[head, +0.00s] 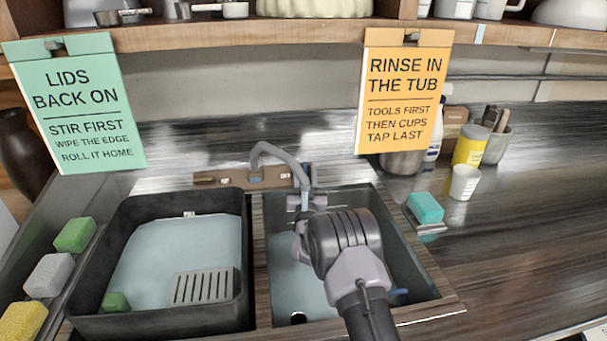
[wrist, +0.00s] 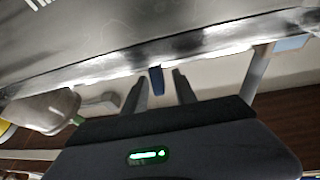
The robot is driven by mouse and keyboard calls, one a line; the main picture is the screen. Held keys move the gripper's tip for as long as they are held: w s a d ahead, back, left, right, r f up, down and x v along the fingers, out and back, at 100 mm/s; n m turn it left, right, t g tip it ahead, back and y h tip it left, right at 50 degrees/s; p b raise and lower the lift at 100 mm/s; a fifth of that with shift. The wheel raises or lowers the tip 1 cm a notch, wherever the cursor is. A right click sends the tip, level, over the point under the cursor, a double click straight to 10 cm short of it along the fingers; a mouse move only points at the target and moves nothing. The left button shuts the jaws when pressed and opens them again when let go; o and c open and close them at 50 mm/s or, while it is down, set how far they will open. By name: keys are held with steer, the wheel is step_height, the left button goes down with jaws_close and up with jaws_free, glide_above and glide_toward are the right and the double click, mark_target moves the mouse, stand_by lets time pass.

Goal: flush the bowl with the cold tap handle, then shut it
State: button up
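The right sink basin (head: 292,285) has a pale blue-grey floor, and my arm covers much of it. A grey curved tap (head: 280,150) rises from a brown plate (head: 240,178) behind the basins. My gripper (wrist: 162,82) is in front of the tap in the head view, where its fingertips are hidden. In the wrist view its two dark fingers are apart, with a small blue piece (wrist: 156,80) between them, perhaps the cold tap handle. Gaps show on both sides of it. I cannot tell whether any water runs. No separate bowl is clear.
A black tub (head: 245,290) with a grey slotted piece (head: 204,287) fills the left side. Sponges (head: 75,235) line the far left. A teal sponge (head: 425,208), white cup (head: 464,182) and yellow container (head: 470,146) stand right. Signs hang from the shelf (head: 300,33). The right counter is mostly clear.

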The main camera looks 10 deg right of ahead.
steer(key=shift+w+r, duration=0.1)
steer(key=shift+w, duration=0.05)
jaws_close()
steer(key=shift+m+h, duration=0.9)
steer(key=shift+m+g+h, duration=0.4)
steer(key=shift+h, duration=0.2)
